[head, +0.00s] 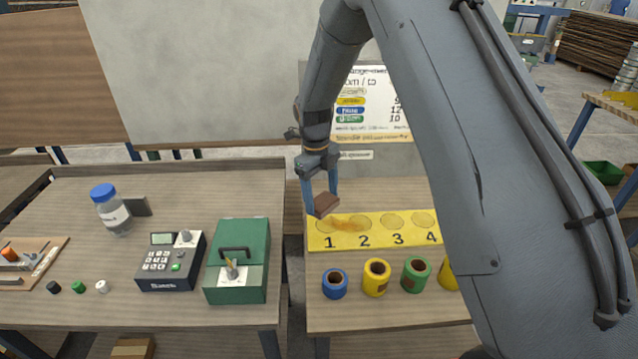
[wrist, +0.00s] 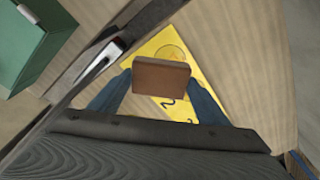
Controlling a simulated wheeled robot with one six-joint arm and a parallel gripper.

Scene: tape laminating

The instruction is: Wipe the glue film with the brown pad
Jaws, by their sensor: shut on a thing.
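My gripper (head: 321,198) is shut on a brown pad (head: 326,205) and holds it over the back left corner of a yellow mat (head: 350,243). The mat has numbered round spots 1 to 4. In the wrist view the pad (wrist: 161,76) sits between the blue fingers and covers part of the mat (wrist: 180,107). I cannot tell whether the pad touches the mat.
Blue (head: 335,284), yellow (head: 376,277) and green (head: 416,274) rolls stand in front of the mat. A green box (head: 238,275), a dark keypad device (head: 171,262) and a blue-capped bottle (head: 111,210) stand on the left table. A price board (head: 362,105) stands behind the mat.

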